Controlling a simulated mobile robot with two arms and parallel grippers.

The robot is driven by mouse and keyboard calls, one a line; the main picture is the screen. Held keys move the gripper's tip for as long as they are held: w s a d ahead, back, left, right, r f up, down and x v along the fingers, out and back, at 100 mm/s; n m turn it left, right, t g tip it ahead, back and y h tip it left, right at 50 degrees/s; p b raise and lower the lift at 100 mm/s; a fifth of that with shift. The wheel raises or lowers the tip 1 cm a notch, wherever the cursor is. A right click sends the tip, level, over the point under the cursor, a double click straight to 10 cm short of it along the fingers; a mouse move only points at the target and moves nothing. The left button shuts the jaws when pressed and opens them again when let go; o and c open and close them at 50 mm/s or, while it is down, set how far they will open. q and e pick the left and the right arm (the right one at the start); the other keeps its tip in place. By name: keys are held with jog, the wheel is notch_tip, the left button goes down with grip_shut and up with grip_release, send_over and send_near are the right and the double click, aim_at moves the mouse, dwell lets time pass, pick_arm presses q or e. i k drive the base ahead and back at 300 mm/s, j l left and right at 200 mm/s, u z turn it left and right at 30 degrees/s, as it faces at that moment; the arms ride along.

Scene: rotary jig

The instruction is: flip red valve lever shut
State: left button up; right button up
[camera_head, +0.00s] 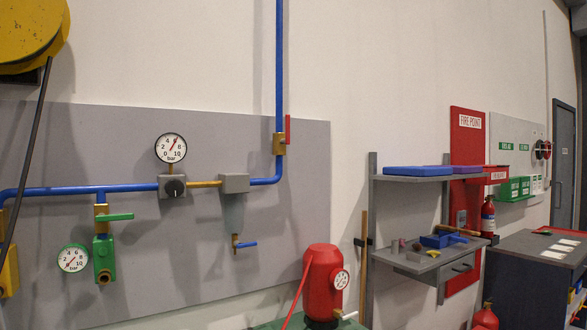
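The red valve lever (288,130) stands upright, parallel to the blue vertical pipe (279,60) and just right of it. It sits on a brass valve body (279,145) in the pipe, near the upper right corner of the grey wall panel (320,220). Nothing touches the lever. Neither of my grippers is in view.
A green-handled valve (116,217), a blue-handled tap (246,245) and pressure gauges (171,148) are on the panel. A red tank (321,280) stands below. A grey shelf unit (412,178) is to the right. The wall around the lever is clear.

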aim_at(286, 141)
jog(key=i+l+u, duration=0.2)
jog(key=i, duration=0.7)
jog(key=i+l, duration=0.1)
jog(key=l, duration=0.35)
jog(key=i+l, duration=0.1)
jog(key=l, duration=0.35)
jog(key=i+l, duration=0.15)
jog(key=l, duration=0.3)
